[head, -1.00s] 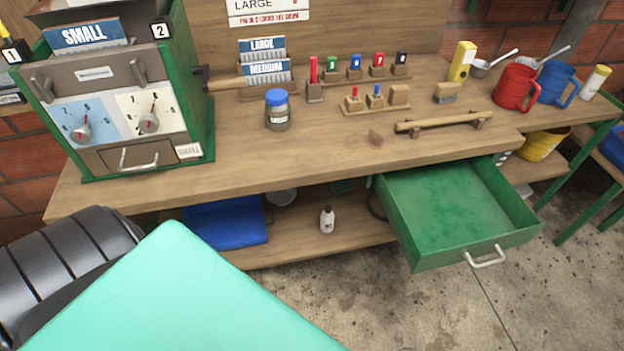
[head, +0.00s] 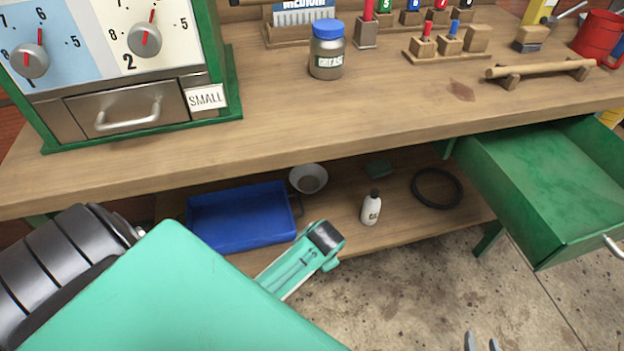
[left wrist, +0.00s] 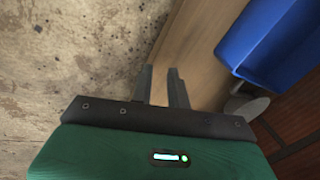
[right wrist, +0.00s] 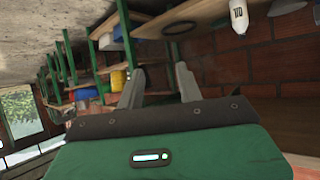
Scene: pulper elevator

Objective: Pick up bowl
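A small grey bowl (head: 309,178) sits on the lower shelf under the workbench, beside the blue tray. It also shows at the right of the left wrist view (left wrist: 246,106), by the blue tray. My left gripper (left wrist: 160,72) is open and empty, with a narrow gap between its fingers, over the edge of the lower shelf and apart from the bowl. My right gripper (head: 481,343) shows only its fingertips at the bottom edge of the head view, over the floor. In the right wrist view (right wrist: 158,75) its fingers are wide apart and empty.
On the lower shelf are a blue tray (head: 240,216), a white bottle (head: 371,208) and a black ring (head: 437,171). An open green drawer (head: 545,185) juts out at the right. The workbench top (head: 400,115) overhangs the shelf.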

